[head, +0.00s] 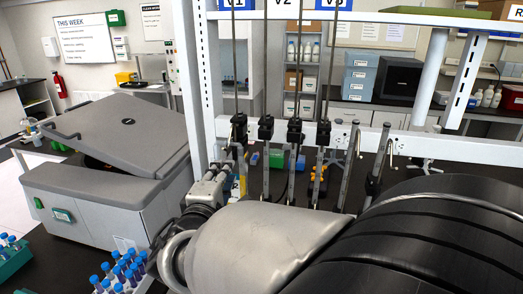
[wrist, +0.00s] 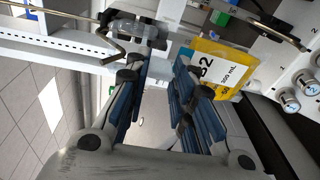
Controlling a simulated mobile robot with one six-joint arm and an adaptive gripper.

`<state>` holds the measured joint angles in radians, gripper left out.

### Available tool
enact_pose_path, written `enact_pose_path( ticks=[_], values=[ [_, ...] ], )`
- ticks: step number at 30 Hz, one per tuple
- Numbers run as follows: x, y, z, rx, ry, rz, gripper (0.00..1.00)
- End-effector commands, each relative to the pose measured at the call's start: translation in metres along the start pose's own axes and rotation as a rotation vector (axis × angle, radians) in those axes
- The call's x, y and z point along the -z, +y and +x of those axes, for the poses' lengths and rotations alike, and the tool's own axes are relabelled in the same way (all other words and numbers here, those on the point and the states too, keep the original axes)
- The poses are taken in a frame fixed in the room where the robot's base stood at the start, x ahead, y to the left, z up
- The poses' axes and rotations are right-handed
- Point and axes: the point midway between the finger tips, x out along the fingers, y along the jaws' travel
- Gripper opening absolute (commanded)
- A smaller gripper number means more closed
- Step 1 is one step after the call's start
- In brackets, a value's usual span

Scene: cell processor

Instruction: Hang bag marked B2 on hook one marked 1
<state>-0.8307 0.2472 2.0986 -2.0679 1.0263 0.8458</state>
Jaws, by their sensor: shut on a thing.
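Bag B2 (wrist: 222,68) shows its yellow and white label, reading B2 and 500 mL, beside my right-hand finger in the wrist view. In the head view my gripper (head: 229,172) is by the left end of the rack. A bent metal hook (wrist: 82,17) is near the fingertips in the wrist view; its number is not readable.
A white rack beam (head: 330,138) carries several rods with black clamps, under signs V1, V2 and V3. A grey centrifuge (head: 110,165) and blue-capped tubes (head: 125,268) stand left.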

Motion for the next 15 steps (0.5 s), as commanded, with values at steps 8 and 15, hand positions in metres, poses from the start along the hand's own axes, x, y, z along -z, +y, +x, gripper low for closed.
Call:
enact_pose_path(
  ticks=[8, 15],
  values=[
    [0.0000, 0.0001, 0.0000, -0.003, 0.000, 0.001, 0.00],
    [0.0000, -0.0018, 0.0001, -0.003, -0.001, 0.002, 0.00]
  ],
)
